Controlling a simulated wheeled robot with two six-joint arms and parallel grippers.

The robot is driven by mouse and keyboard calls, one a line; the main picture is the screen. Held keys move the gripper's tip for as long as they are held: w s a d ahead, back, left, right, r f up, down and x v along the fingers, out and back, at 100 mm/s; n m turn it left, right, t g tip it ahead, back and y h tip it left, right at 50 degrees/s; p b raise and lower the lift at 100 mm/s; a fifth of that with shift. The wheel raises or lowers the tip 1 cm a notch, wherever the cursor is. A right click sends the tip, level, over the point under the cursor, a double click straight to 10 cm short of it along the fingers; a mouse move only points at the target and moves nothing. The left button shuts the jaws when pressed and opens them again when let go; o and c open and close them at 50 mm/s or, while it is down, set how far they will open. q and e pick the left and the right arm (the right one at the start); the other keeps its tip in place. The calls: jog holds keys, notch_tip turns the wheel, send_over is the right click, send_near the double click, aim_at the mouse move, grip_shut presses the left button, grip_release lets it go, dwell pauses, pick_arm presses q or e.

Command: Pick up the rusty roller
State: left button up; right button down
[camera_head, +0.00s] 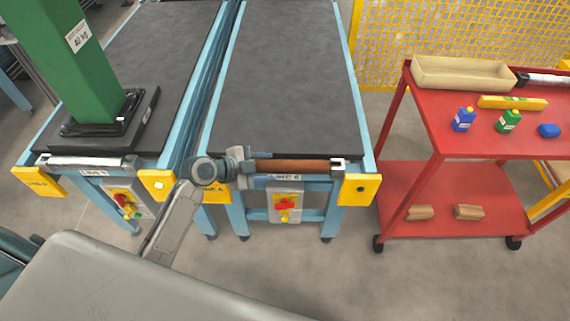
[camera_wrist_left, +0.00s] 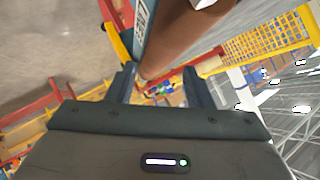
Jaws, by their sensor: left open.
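The rusty roller (camera_head: 295,166) is a brown cylinder lying crosswise at the front end of the right conveyor (camera_head: 285,70). My left gripper (camera_head: 247,167) is at the roller's left end, with its fingers open. In the left wrist view the roller (camera_wrist_left: 188,32) runs from the top towards the gap between the open fingers of the left gripper (camera_wrist_left: 160,78). The gripper hides the roller's left end in the head view. I cannot tell whether a finger touches it. My right gripper is not in view.
A second conveyor at left carries a green column (camera_head: 68,60) on a dark base and has a grey front roller (camera_head: 85,161). Yellow brackets (camera_head: 359,189) sit at the conveyor corners. A red cart (camera_head: 500,148) with bottles and a tray stands at right, across a floor gap.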

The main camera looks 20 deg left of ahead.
aim_at(278, 166)
pick_arm(q)
jog(key=p+x, duration=0.2)
jog(key=x, duration=0.3)
jog(key=shift+d+r, duration=0.1)
jog(key=shift+d, duration=0.15)
jog(key=shift+w+f, duration=0.15)
jog(key=shift+f, duration=0.05)
jog(key=shift+r, duration=0.1)
grip_shut()
